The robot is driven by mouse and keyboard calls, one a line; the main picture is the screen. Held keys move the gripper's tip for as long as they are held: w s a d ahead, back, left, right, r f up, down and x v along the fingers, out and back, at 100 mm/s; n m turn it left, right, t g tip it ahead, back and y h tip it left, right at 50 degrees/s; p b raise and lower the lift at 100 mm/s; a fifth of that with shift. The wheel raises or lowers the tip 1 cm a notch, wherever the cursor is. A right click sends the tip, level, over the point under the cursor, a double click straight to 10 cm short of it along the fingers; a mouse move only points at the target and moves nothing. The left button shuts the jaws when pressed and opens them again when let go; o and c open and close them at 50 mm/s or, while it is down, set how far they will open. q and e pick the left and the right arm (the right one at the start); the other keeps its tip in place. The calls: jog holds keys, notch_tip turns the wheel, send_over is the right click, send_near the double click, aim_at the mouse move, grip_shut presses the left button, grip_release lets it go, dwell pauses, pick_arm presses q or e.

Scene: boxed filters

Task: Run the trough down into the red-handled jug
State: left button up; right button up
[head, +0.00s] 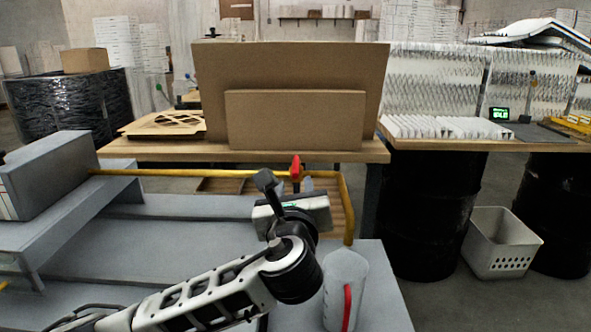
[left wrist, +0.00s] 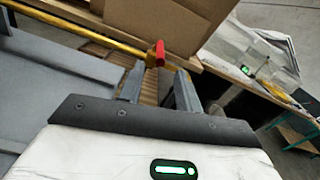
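A grey box-like vessel (head: 45,175), perhaps the trough, stands on a raised grey stand at the left; its inside is hidden. A yellow pipe (head: 200,172) runs right from it, then bends down, its lower end close above the jug. A red valve handle (head: 296,168) stands upright on the pipe. The pale jug (head: 338,268) with a red handle (head: 347,307) stands upright at the front right; its contents cannot be told. My left gripper (head: 300,184) is open and empty, near the valve. In the left wrist view the red handle (left wrist: 160,53) shows beyond and between its parted fingers (left wrist: 160,90).
A wooden table (head: 250,151) with large cardboard boxes (head: 295,120) stands behind the pipe. Black drums (head: 430,215) and a white basket (head: 500,243) are at the right. The grey bench (head: 375,300) is bare right of the jug.

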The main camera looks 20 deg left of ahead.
aim_at(295, 168)
pick_arm(q)
jog(key=x, duration=0.8)
jog(key=shift+s, duration=0.1)
grip_shut()
